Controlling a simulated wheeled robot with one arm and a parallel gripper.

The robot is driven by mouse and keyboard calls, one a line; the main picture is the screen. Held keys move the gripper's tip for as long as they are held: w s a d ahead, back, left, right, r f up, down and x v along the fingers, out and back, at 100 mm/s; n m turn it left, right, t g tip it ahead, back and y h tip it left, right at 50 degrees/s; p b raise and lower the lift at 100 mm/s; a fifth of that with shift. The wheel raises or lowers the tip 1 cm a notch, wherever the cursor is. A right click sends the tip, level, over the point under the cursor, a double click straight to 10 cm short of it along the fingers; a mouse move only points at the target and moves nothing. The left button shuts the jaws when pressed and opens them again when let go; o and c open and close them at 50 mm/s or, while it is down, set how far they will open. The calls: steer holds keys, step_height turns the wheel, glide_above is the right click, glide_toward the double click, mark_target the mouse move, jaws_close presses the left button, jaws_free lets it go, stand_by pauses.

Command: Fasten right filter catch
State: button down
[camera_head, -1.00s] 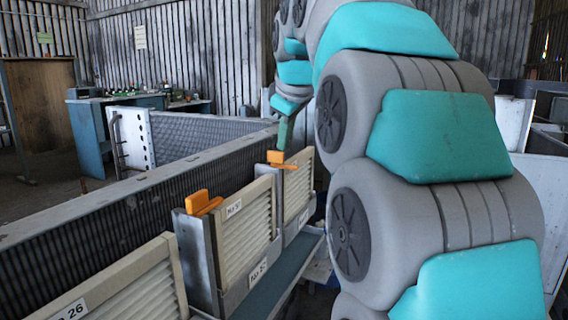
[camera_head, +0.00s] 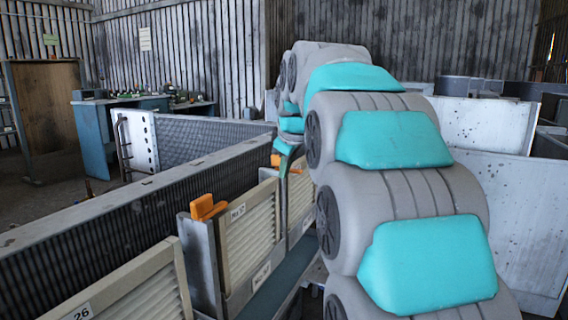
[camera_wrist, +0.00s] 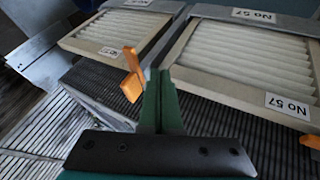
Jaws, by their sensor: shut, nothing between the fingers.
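The far, right-hand orange catch (camera_head: 276,160) sits at the top edge between two pleated filters, partly hidden by my arm. In the wrist view this orange catch (camera_wrist: 133,75) stands tilted just left of my gripper's green fingers. My gripper (camera_wrist: 159,85) is shut and empty, with its fingertips over the strip between the two filters; I cannot tell whether it touches the catch. It also shows in the head view (camera_head: 286,149), small and partly hidden by the arm. The framed filter (camera_wrist: 245,70) labelled No 57 lies right of the fingers, another filter (camera_wrist: 115,38) to their left.
A nearer orange catch (camera_head: 207,207) sits on the post between the nearer filters; an orange piece (camera_wrist: 311,142) shows at the wrist view's right edge. A long grey housing wall (camera_head: 130,205) runs beside the filters. A pale panel (camera_head: 510,225) stands right of my arm.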

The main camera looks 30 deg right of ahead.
steer(key=shift+w+d, duration=0.8)
steer(key=shift+d, duration=0.2)
